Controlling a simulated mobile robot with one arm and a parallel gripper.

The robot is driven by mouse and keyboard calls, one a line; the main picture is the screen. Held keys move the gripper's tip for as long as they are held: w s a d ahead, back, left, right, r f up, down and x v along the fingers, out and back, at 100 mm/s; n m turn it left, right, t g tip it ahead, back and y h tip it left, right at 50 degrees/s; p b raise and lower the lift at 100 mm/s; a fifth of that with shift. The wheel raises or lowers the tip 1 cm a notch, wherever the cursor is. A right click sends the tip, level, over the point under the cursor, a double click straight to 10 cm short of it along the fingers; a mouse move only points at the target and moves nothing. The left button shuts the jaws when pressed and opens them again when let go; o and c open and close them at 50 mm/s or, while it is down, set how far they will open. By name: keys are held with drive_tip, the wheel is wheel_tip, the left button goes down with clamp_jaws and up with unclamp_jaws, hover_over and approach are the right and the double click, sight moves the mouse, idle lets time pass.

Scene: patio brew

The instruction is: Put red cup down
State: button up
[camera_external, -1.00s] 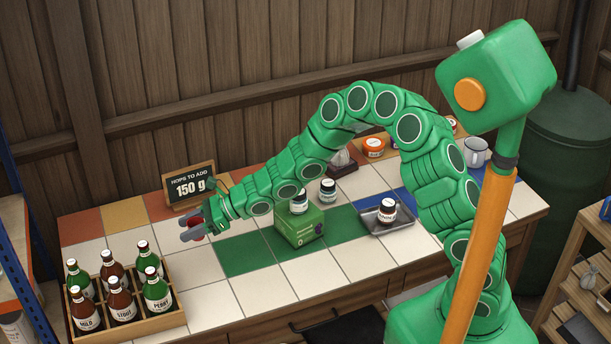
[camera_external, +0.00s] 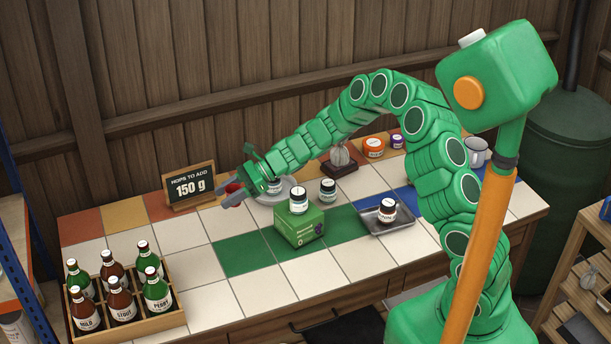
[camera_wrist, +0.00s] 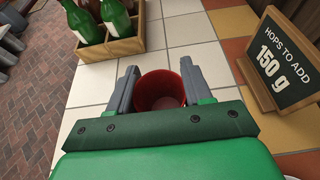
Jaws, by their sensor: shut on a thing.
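The red cup (camera_wrist: 160,90) is between the two grey fingers of my gripper (camera_wrist: 158,80) in the wrist view. Its open mouth faces the camera and the inside looks empty. My gripper (camera_external: 232,194) is shut on the cup. In the external view only a little red of the cup (camera_external: 233,187) shows between the fingers. The gripper is over the tiled counter (camera_external: 186,259), just right of the sign's base. I cannot tell whether the cup's bottom touches the tiles.
A chalkboard sign (camera_external: 189,187) reading "150 g" stands close by. A bottle crate (camera_external: 172,321) is at front left. A plate (camera_external: 289,188) with a jar, a green box (camera_external: 299,227) with a jar on top, and a grey tray (camera_external: 400,222) are to the right. White tiles between crate and box are clear.

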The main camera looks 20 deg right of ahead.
drive_tip(key=w+a+f, duration=0.4)
drive_tip(key=w, duration=0.2)
hover_over(201, 221)
drive_tip(key=f, duration=0.2)
drive_tip(key=s+f, duration=0.1)
drive_tip(key=f, duration=0.1)
drive_tip(key=shift+d+f, duration=0.1)
drive_tip(key=shift+d, duration=0.25)
drive_tip(key=shift+w+a+f, duration=0.2)
drive_tip(key=shift+w+f, duration=0.1)
drive_tip(key=shift+f, duration=0.15)
drive_tip(key=shift+w+a+f, duration=0.2)
drive_tip(key=shift+w+f, duration=0.1)
drive_tip(key=shift+f, duration=1.5)
drive_tip(key=shift+f, duration=0.15)
drive_tip(key=o, duration=1)
